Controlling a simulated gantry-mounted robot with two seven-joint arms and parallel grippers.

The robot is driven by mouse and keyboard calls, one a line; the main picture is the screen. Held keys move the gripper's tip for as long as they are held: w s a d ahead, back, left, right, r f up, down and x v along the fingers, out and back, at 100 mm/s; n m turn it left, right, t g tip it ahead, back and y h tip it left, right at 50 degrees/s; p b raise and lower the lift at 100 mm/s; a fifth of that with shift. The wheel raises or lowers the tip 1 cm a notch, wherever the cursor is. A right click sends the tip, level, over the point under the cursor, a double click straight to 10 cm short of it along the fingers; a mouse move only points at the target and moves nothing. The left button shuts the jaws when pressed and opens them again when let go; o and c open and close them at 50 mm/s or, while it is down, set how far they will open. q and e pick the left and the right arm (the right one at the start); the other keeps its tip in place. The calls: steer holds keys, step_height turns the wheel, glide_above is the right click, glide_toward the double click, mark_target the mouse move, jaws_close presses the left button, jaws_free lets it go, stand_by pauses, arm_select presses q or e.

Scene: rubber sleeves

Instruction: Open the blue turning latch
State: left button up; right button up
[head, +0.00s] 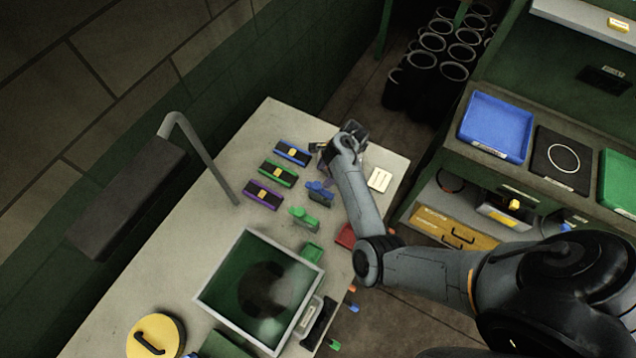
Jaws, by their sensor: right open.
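A small blue latch-like piece (320,190) stands on the light worktop (240,140), just left of my right forearm. A blue bar with a yellow piece in its middle (292,152) lies further back and to the left. I cannot tell for sure which of the two is the turning latch, or whether it is turned. My right gripper (320,150) is open at the back of the worktop, right of the blue bar and behind the blue latch-like piece. Its fingers are small and partly hidden by its wrist. My left gripper is not in view.
A green bar (278,173) and a purple bar (262,194) lie in front of the blue bar. A green latch-like piece (304,217) stands nearby. A framed dark green panel (235,280), a lamp (125,195) and a yellow round container (155,338) are further left and front.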

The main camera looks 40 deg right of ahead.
mark_target(317, 185)
steer(key=shift+b+x, duration=0.45)
steer(key=shift+x, duration=2.65)
steer(key=c, duration=1)
steer(key=shift+c, duration=0.2)
